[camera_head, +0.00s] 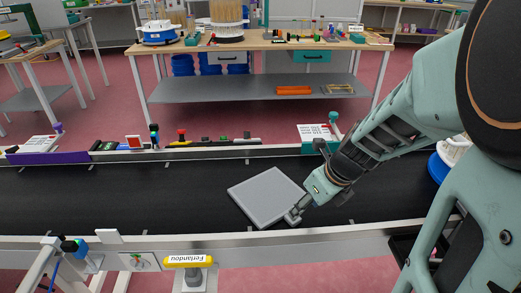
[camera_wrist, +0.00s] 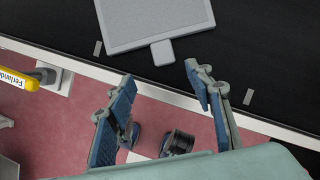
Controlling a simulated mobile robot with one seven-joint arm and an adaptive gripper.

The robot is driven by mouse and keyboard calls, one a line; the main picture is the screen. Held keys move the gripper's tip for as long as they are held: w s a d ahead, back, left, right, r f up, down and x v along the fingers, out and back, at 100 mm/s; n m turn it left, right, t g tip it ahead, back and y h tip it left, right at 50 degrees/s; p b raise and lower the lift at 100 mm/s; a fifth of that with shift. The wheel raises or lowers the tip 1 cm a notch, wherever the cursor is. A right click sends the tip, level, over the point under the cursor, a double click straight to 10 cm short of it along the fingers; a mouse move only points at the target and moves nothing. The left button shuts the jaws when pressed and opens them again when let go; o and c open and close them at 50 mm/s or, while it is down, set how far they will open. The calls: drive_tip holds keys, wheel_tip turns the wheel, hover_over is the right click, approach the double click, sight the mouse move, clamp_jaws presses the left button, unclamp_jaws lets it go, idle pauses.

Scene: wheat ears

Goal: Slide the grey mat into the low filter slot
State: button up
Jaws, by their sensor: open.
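The grey mat (camera_head: 264,196) is a flat square slab with a raised rim. It lies on the black belt in front of me in the head view. The wrist view shows the mat (camera_wrist: 155,20) at the top, with a small grey tab (camera_wrist: 162,52) on its near edge. My gripper (camera_head: 295,214) is at the mat's near right corner in the head view. In the wrist view my gripper (camera_wrist: 160,74) is open and empty, its fingertips on either side of a line just short of the tab. I cannot pick out the low filter slot in either view.
The black belt (camera_head: 130,200) is clear left of the mat, between pale rails. A yellow labelled part (camera_head: 188,261) stands at the front rail. Small tools and a purple strip (camera_head: 47,157) line the far rail. A workbench (camera_head: 260,43) stands behind.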

drive_tip(key=b+x, duration=0.1)
drive_tip(key=x, duration=0.2)
drive_tip(key=b+x, duration=0.1)
drive_tip(key=x, duration=0.2)
drive_tip(key=b+x, duration=0.1)
drive_tip(key=x, duration=0.2)
drive_tip(key=shift+w+d, duration=0.15)
drive_tip(key=shift+w, duration=0.15)
drive_tip(key=shift+c, duration=0.3)
clamp_jaws()
